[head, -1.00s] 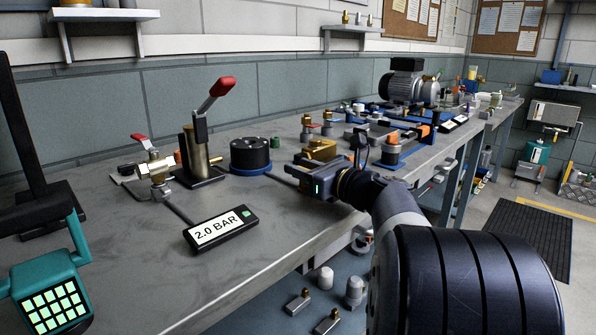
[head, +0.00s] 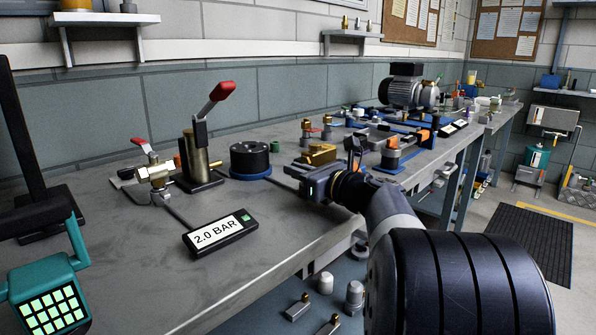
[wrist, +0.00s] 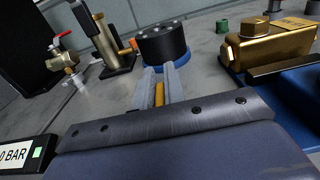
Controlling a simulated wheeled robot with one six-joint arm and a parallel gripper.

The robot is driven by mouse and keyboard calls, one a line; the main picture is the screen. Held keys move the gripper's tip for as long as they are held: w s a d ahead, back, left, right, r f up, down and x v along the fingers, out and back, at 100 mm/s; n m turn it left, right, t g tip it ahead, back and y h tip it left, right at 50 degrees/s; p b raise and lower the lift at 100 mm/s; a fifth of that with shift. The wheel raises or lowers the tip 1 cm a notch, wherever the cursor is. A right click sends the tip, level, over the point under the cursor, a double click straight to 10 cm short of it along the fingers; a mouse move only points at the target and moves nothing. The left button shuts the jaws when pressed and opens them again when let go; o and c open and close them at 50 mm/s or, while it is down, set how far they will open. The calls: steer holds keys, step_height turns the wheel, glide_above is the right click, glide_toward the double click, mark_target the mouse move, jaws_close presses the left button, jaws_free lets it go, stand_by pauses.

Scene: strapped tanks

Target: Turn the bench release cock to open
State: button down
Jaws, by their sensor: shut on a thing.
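A brass valve (head: 156,174) with a red lever (head: 139,140) stands at the left of the bench; I take it to be the release cock, but no label on it can be read. It also shows at the upper left in the wrist view (wrist: 62,55), apart from my gripper. In the wrist view the fingers (wrist: 160,88) are shut on a small yellow piece (wrist: 159,95). Most of that piece is hidden by the fingers.
A black round block on a blue base (head: 250,160) stands just beyond my fingers. A brass pump with a tall red-tipped lever (head: 200,150) is left of it. A "2.0 BAR" display (head: 220,232) lies in front. A golden block (wrist: 270,45) is close on the right.

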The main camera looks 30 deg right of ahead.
steer(key=shift+r+n+g+y+p, duration=0.15)
steer(key=shift+n+g+y+p, duration=0.2)
steer(key=shift+y+p, duration=0.4)
steer(key=shift+a+n+g+y+p, duration=0.1)
steer(key=shift+n+g+y+p, duration=0.15)
steer(key=shift+n+y+p, duration=0.15)
steer(key=c, duration=1.5)
jaws_free()
steer(key=shift+s, duration=0.1)
steer(key=p+v, duration=0.2)
steer(key=v, duration=0.7)
steer(key=shift+v, duration=0.85)
